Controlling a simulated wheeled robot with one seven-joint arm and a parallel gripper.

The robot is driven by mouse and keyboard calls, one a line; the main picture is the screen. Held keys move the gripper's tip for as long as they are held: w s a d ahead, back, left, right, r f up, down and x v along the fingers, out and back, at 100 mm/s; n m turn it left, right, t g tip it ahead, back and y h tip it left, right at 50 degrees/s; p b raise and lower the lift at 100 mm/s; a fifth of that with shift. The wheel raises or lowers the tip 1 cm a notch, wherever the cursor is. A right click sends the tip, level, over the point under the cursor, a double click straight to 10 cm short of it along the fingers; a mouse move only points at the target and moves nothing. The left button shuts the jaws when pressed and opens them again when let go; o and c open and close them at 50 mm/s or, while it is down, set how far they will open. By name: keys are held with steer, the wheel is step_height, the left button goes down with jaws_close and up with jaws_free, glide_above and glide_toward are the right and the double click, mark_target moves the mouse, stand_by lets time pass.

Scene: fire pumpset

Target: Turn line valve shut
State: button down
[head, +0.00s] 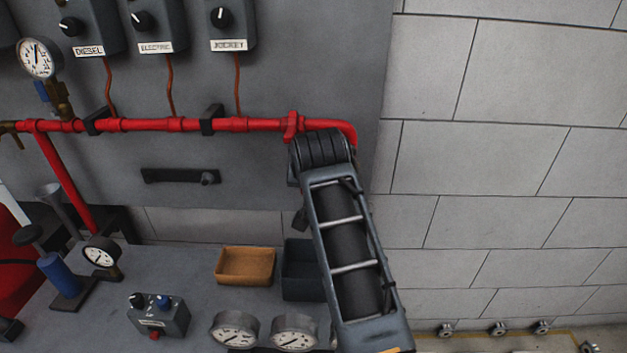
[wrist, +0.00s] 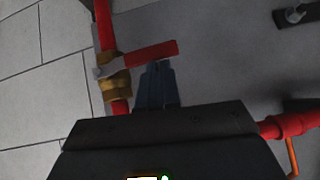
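The line valve shows in the wrist view as a brass body (wrist: 115,84) on a red pipe. Its red lever (wrist: 152,53) sticks out to the right, roughly crosswise to the pipe. My gripper (wrist: 160,66) has its blue-grey fingers close together, with no gap seen between them. The fingertips are right by the lever's lower edge in that view; I cannot tell whether they touch it. In the head view my arm covers the valve, its lever and my fingertips.
A red pipe (head: 170,125) runs along the grey panel, under the control boxes. A black bar with a knob (head: 180,176) is on the panel. Below are an orange tray (head: 245,266), a dark bin (head: 301,270) and gauges (head: 235,329). The block wall (head: 500,150) on the right is bare.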

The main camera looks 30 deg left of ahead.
steer(key=shift+s+f, duration=0.1)
steer(key=shift+f, duration=0.1)
steer(key=v, duration=0.8)
steer(key=shift+b, duration=0.35)
steer(key=shift+d, duration=0.1)
